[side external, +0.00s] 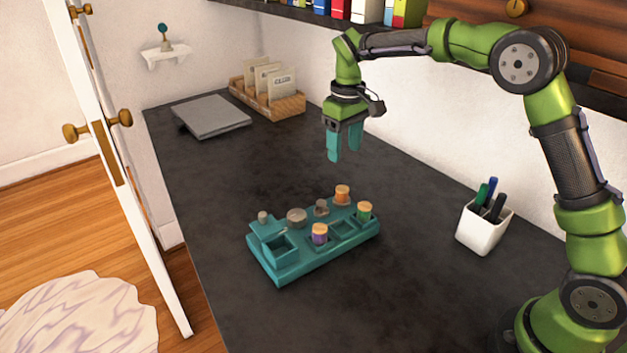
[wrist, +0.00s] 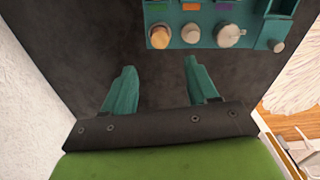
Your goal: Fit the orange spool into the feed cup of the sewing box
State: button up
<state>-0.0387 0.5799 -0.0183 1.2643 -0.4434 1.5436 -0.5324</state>
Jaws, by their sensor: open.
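The teal sewing box (side external: 306,262) stands on the dark worktop. The orange spool (side external: 342,193) sits upright at the right end of its back row; its tan top shows in the wrist view (wrist: 159,37). A green spool (side external: 365,211) and a purple spool (side external: 319,234) are in the front row with an empty square slot (side external: 343,230) between them. A deeper open compartment (side external: 281,249) is at the left end; I cannot tell which opening is the feed cup. My gripper (side external: 346,154) is open and empty, pointing down above and behind the box; its fingers also show in the wrist view (wrist: 159,66).
A white pen cup (side external: 481,230) stands to the right of the box near the wall. A grey laptop (side external: 211,116) and a wooden card rack (side external: 270,98) are at the back. A shelf (side external: 290,12) overhangs. The worktop around the box is clear.

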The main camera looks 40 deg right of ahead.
jog(key=s+r+m+t+y, duration=0.1)
jog(key=s+r+m+t, duration=0.15)
jog(key=s+r, duration=0.8)
jog(key=s+a+f+m+t, duration=0.1)
jog(key=s+t, duration=0.1)
jog(key=s, duration=0.6)
jog(key=s+a+f+m+t+y, duration=0.1)
jog(key=s+f+t, duration=0.1)
jog(key=s, duration=0.6)
jog(key=shift+f+m+t, duration=0.2)
jog(key=shift+m+t, duration=0.15)
